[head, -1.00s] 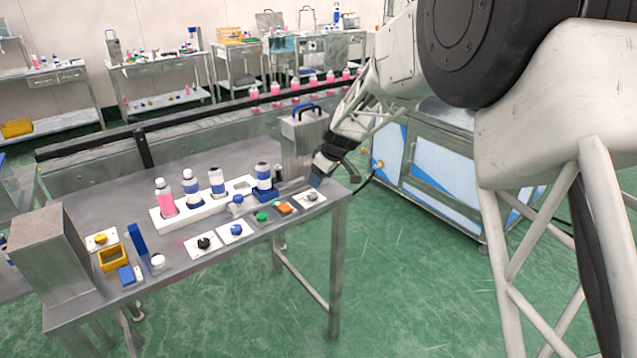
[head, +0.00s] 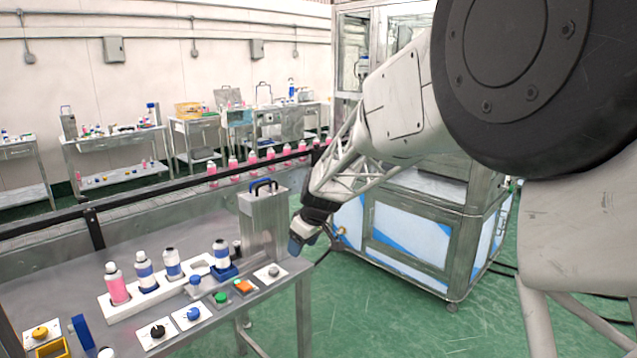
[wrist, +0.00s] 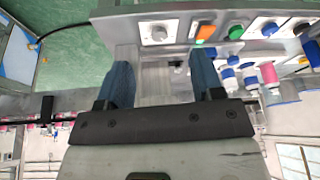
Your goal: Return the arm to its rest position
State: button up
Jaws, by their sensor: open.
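My gripper (head: 299,240) is at the right end of the metal workbench in the head view, beside the grey metal box with the blue handle. In the wrist view my gripper (wrist: 160,84) shows two blue fingers spread apart with nothing between them. In the head view the fingertips are small and partly hidden by the wrist.
The workbench (head: 215,330) holds a white rack (head: 127,309) with a pink bottle (head: 117,284) and blue-white bottles, plus several knobs and buttons. The grey box (head: 262,222) stands close to my gripper. A glass-walled machine (head: 415,235) stands behind.

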jog(key=s+d+r+m, duration=0.3)
jog(key=s+d+r, duration=0.3)
jog(key=s+d, duration=0.4)
jog(key=s+d+m+h, duration=0.1)
jog(key=s+d, duration=0.3)
jog(key=s, duration=0.7)
jog(key=s+d+m+h, duration=0.1)
jog(key=s+d+m, duration=0.3)
jog(key=s, duration=0.7)
jog(key=s+d+m+h, duration=0.1)
jog(key=s+d+m, duration=0.2)
jog(key=s, duration=0.9)
jog(key=shift+d+r+t, duration=0.15)
jog(key=shift+d+t, duration=0.15)
jog(key=shift+d, duration=0.75)
jog(key=shift+w, duration=0.1)
